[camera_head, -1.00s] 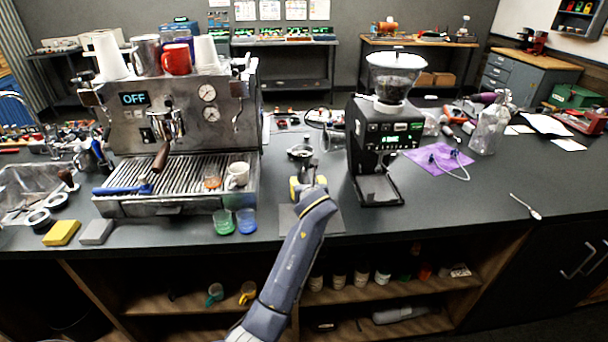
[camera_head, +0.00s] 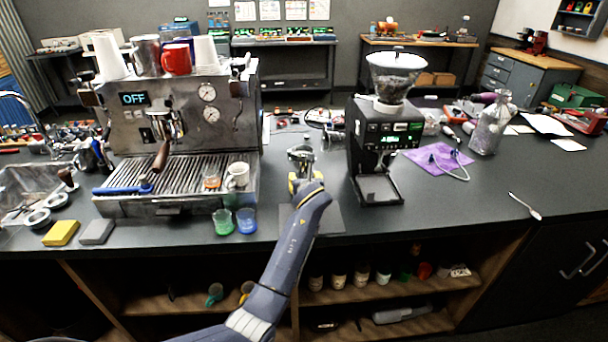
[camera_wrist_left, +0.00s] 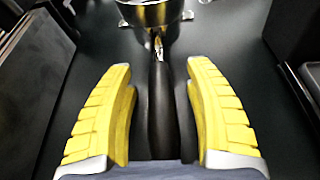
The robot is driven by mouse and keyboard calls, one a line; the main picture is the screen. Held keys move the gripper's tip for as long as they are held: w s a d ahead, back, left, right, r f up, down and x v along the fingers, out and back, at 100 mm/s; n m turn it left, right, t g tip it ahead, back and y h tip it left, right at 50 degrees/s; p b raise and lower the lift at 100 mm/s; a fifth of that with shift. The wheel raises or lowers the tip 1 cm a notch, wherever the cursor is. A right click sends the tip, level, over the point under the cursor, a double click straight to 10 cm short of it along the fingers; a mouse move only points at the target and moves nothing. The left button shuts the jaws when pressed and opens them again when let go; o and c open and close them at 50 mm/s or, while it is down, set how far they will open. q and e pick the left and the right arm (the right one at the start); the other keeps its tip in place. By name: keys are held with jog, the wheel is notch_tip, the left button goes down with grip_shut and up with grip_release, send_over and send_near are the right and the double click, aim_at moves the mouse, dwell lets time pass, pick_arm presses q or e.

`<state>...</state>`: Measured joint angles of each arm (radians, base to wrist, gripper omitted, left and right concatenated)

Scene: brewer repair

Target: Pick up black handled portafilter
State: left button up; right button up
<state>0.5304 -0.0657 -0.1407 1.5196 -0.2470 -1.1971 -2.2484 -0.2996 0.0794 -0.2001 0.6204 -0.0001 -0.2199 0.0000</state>
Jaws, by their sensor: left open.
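The black handled portafilter lies on the dark counter between the espresso machine and the grinder. In the left wrist view its black handle (camera_wrist_left: 163,112) runs lengthwise between the fingers, and its metal basket (camera_wrist_left: 150,12) is at the top edge, partly cut off. In the head view its metal head (camera_head: 301,152) shows just beyond my gripper, which hides the handle. My left gripper (camera_head: 303,178) is open, and its yellow fingers, also in the left wrist view (camera_wrist_left: 162,80), stand on both sides of the handle with gaps. My right gripper is not in view.
The espresso machine (camera_head: 183,120) stands to the left, with a wooden-handled portafilter (camera_head: 162,154) in it. The black grinder (camera_head: 385,135) stands close on the right. Green (camera_head: 223,222) and blue (camera_head: 246,221) glasses stand near the front edge. A grey mat (camera_head: 328,219) lies under my arm.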

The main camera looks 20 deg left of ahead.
pick_arm(q)
grip_shut()
jog(key=shift+r, duration=0.1)
dwell(0.4)
